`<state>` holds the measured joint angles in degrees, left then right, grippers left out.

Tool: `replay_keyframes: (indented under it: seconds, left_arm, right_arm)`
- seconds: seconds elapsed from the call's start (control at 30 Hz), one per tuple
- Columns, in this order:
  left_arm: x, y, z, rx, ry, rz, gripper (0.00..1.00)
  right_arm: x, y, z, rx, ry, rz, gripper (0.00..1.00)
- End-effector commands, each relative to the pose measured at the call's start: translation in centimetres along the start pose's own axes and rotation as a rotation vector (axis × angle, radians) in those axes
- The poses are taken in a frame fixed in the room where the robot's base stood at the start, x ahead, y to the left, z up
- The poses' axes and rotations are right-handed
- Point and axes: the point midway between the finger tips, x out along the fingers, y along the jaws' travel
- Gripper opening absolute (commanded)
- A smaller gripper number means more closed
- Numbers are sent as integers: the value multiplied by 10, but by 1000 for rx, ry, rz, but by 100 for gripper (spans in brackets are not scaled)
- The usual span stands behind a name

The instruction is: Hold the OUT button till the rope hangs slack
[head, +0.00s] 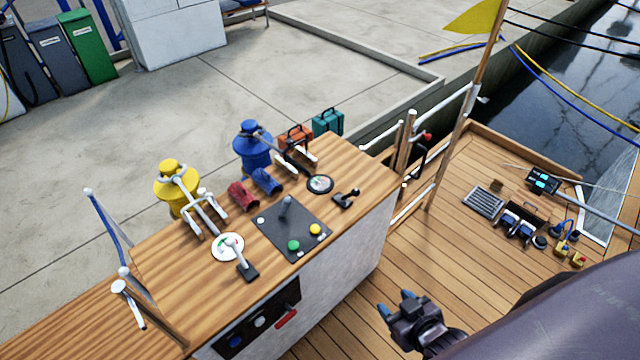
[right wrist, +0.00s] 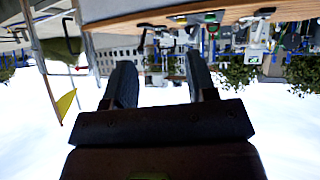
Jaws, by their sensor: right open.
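A dark control plate (head: 268,222) on the wooden console top carries a lever, a green button (head: 293,245), a yellow button (head: 315,229) and small white buttons. I cannot read which one is OUT. A yellow winch (head: 172,182) and a blue winch (head: 254,150) stand behind it. Blue and yellow ropes (head: 578,102) run over the water at the right; I cannot tell which rope is meant. My right gripper (head: 396,303) is open and empty, right of the console and apart from it. Its open fingers also show in the right wrist view (right wrist: 162,75). My left gripper is out of view.
A yellow flag pole (head: 466,105) stands to the right.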

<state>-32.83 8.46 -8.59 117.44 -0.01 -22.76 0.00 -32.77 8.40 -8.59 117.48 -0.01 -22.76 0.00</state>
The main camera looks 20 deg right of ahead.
Motion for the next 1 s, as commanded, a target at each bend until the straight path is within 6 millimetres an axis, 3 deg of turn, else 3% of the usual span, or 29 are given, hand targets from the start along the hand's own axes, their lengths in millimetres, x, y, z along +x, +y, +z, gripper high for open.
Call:
replay_keyframes:
  seconds: [0.17,0.5,1.0]
  left_arm:
    - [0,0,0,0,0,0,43]
    - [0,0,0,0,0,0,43]
    - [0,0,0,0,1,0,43]
  right_arm:
    - [0,0,0,0,0,0,52]
    - [0,0,0,0,0,0,0]
    - [0,0,0,0,0,0,0]
